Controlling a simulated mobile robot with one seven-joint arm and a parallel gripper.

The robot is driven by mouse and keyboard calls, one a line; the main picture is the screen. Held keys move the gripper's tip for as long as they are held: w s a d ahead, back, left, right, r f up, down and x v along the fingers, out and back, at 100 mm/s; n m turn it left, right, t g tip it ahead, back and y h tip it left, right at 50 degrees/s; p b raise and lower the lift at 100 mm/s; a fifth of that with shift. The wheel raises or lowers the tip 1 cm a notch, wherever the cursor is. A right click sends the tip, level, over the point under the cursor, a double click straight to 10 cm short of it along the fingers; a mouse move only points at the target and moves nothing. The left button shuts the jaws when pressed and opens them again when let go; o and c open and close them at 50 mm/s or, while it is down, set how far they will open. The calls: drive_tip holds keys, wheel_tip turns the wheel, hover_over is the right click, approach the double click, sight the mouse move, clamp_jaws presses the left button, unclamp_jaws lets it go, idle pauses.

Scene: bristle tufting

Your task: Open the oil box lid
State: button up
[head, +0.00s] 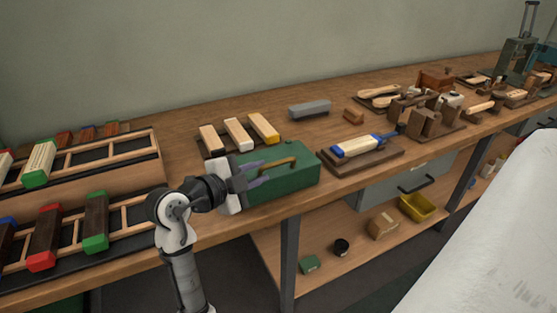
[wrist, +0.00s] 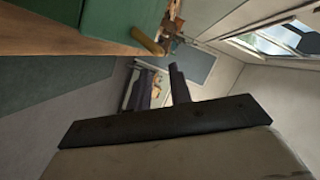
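My gripper (head: 264,171) is at the left part of the box, pointing right toward the handle. Its two dark fingers look spread apart with nothing between them. Contact with the box cannot be told.
Three blocks (head: 237,133) with white and yellow ends stand behind the box. A blue-and-white brush block (head: 356,147) lies on a wooden board to its right. Wooden racks (head: 130,150) with coloured blocks fill the left. A grey block (head: 310,108) lies behind, with bare bench around it.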

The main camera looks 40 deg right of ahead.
sight(277, 164)
drive_tip(key=p+x, duration=0.1)
drive_tip(key=x, duration=0.7)
drive_tip(key=shift+w+d+f, duration=0.1)
drive_tip(key=shift+w+d, duration=0.05)
drive_tip(key=shift+d, duration=0.05)
clamp_jaws()
